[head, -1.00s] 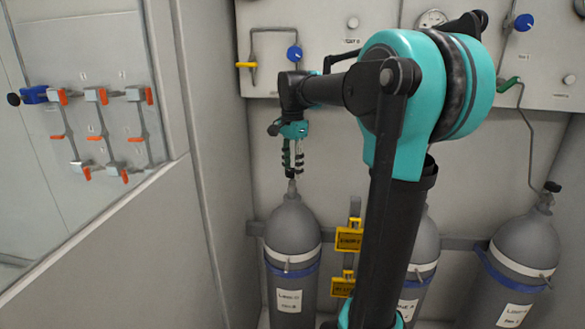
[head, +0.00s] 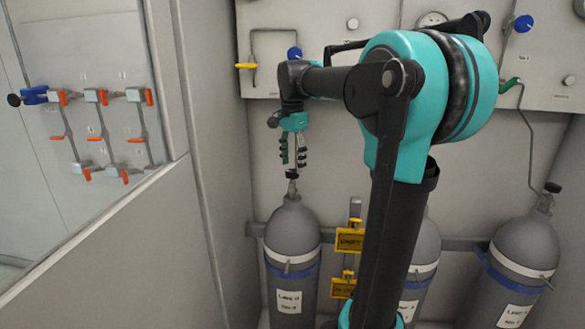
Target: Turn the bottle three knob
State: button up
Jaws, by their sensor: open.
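Three grey gas bottles stand along the back wall: a left bottle (head: 291,235), a middle bottle (head: 428,248) partly hidden by my arm, and a right bottle (head: 528,243). Their labels are too blurred to tell which is bottle three. The left bottle has a small dark knob (head: 292,174) on top. My gripper (head: 292,161) is open, points down and is just above this knob. Whether the fingers touch the knob cannot be told. The right bottle has a dark knob (head: 552,187). The middle bottle's top is hidden behind my arm.
A panel with a yellow handle (head: 246,65), blue knobs (head: 522,22) and a green handle (head: 509,84) is above the bottles. Yellow tags (head: 349,241) hang between the left and middle bottles. A wall panel with orange-handled valves (head: 104,97) is at left.

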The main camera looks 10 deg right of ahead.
aim_at(293, 171)
notch_tip(293, 171, up, 10)
jog(key=shift+f, duration=0.2)
dwell(0.3)
